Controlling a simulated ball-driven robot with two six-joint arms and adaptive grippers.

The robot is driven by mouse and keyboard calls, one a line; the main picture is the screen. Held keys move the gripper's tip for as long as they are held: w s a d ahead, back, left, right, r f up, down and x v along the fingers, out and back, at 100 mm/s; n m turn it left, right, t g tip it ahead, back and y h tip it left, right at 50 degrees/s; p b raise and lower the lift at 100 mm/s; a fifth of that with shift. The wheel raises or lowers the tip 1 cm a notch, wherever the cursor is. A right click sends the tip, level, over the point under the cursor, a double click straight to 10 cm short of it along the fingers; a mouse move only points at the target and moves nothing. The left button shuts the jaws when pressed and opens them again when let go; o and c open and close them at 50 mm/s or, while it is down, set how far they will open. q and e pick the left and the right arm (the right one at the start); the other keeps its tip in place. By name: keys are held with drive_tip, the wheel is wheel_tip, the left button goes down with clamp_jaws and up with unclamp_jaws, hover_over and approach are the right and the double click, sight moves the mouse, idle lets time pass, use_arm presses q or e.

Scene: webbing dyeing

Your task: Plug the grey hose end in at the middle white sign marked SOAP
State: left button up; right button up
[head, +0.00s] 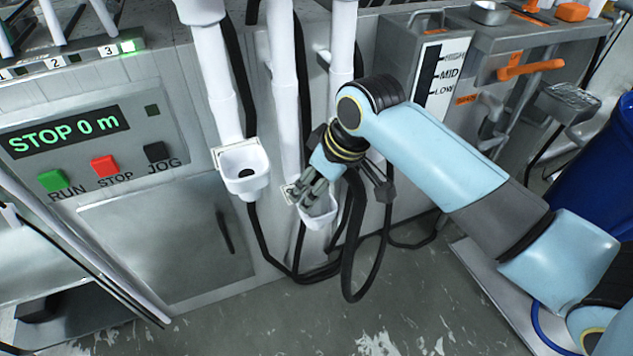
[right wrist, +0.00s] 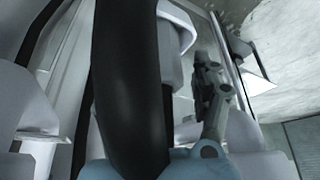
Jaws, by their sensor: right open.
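My right gripper (head: 312,203) is open, fingers pointing down, at the middle white cup (head: 322,221) on the machine's front. The fingers cover part of this cup, and I cannot tell whether they touch it. A small pale plate (head: 287,193) shows beside the cup; no SOAP lettering is readable. A black hose (head: 358,270) hangs in a loop below the gripper. In the right wrist view a thick dark hose (right wrist: 130,90) crosses close to the camera, with one gripper finger (right wrist: 212,95) beside it. I cannot make out the grey hose end. My left gripper is out of view.
Another white cup (head: 246,172) stands to the left, below a white pipe (head: 215,75). The control panel (head: 88,130) reads STOP 0 m. A lever with an orange handle (head: 530,67) and a blue drum (head: 600,165) are at right. The floor (head: 400,315) in front is mostly clear.

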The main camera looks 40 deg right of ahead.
drive_tip(key=shift+r, duration=0.15)
drive_tip(key=v, duration=1.2)
drive_tip(key=s+f+m+h, duration=0.2)
drive_tip(key=s, duration=1.3)
wheel_tip(320, 180, down, 31)
drive_tip(key=s+d+g+b, duration=0.2)
drive_tip(key=s+b, duration=0.1)
drive_tip(key=s+d+f+g+b, duration=0.1)
drive_tip(key=s+f+b, duration=0.1)
drive_tip(key=s+f, duration=1.4)
drive_tip(key=shift+s+f+m, duration=0.4)
drive_tip(key=shift+s, duration=0.2)
